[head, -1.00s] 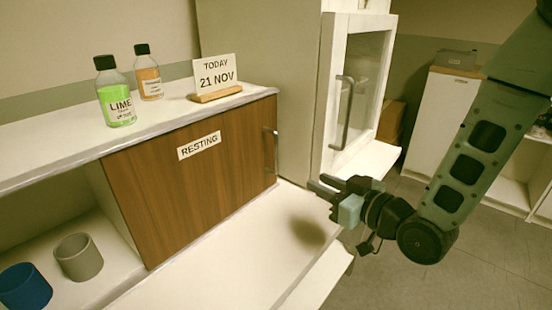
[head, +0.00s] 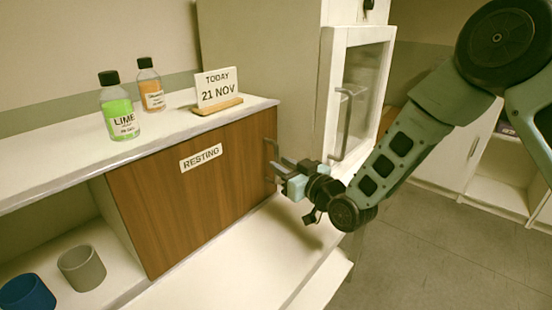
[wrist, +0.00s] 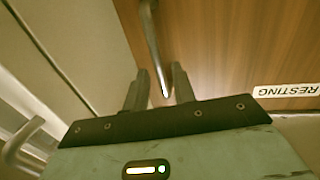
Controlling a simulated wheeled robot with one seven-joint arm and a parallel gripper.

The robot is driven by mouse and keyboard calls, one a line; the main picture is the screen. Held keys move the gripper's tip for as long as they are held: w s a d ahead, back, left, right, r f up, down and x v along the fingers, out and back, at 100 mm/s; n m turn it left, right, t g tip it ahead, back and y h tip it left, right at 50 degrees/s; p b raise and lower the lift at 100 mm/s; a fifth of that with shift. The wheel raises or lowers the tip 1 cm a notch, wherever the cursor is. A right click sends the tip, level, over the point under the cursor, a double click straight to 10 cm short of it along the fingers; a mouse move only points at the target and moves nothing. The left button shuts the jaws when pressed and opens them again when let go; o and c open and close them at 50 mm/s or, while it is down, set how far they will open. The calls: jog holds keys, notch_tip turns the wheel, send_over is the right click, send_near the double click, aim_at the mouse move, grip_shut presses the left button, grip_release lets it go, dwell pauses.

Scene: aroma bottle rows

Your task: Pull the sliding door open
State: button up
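The sliding door (head: 190,200) is a brown wooden panel labelled RESTING, under the white shelf. Its upright metal bar handle (head: 271,155) is at the panel's right edge. My gripper (head: 277,170) is at the lower part of this handle. In the wrist view, the handle (wrist: 152,45) runs down between my two fingers (wrist: 158,88), which are apart with a gap on both sides of the bar. The wooden door (wrist: 225,45) fills the upper right there, with its label upside down.
On the shelf (head: 60,160) stand a green LIME bottle (head: 119,112), an orange bottle (head: 151,90) and a date sign (head: 217,90). A grey cup (head: 82,268) and a blue cup (head: 27,292) sit in the open bay at left. A glass-doored cabinet (head: 333,100) stands right of the door.

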aim_at(277, 162)
jog(key=shift+x, duration=1.55)
